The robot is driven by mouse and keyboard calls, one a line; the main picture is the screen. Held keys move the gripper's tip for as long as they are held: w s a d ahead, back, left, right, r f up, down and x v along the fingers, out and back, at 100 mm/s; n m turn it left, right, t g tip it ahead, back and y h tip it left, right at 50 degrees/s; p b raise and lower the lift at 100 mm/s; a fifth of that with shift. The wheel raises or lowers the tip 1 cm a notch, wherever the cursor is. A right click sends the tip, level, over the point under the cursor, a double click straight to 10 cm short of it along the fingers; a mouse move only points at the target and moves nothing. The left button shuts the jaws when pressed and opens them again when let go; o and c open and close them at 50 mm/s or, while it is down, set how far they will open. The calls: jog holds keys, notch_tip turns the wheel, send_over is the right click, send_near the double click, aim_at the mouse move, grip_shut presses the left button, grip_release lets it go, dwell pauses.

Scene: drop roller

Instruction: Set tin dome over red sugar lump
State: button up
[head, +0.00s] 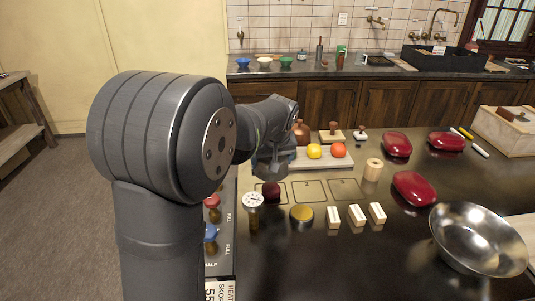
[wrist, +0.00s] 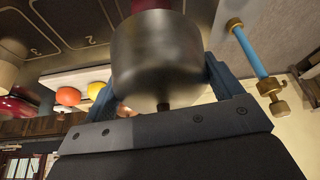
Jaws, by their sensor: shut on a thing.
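My gripper (wrist: 163,80) is shut on the tin dome (wrist: 158,55), a grey metal cup shape with a dark knob towards my palm, held between two blue fingers. In the head view my gripper (head: 271,172) is above the numbered squares at the left of the dark counter, and my arm hides most of the dome. A dark red rounded thing (head: 271,190) sits just below my gripper. Part of a red thing (wrist: 150,4) also shows beyond the dome in the wrist view. I cannot tell for sure that this is the sugar lump.
A white dial (head: 253,200), a brass-coloured disc (head: 302,214) and pale blocks (head: 357,215) stand in front. A board (head: 337,162) with fruit is behind. Glossy red lidded shapes (head: 413,188) and a steel bowl (head: 476,240) are right. A blue rod with brass ends (wrist: 250,50) is beside my gripper.

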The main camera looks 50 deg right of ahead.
aim_at(271, 184)
jog(key=shift+f, duration=4.7)
jog(key=o, duration=0.9)
jog(key=shift+r, duration=0.1)
jog(key=v, duration=1.7)
jog(key=shift+r, duration=0.1)
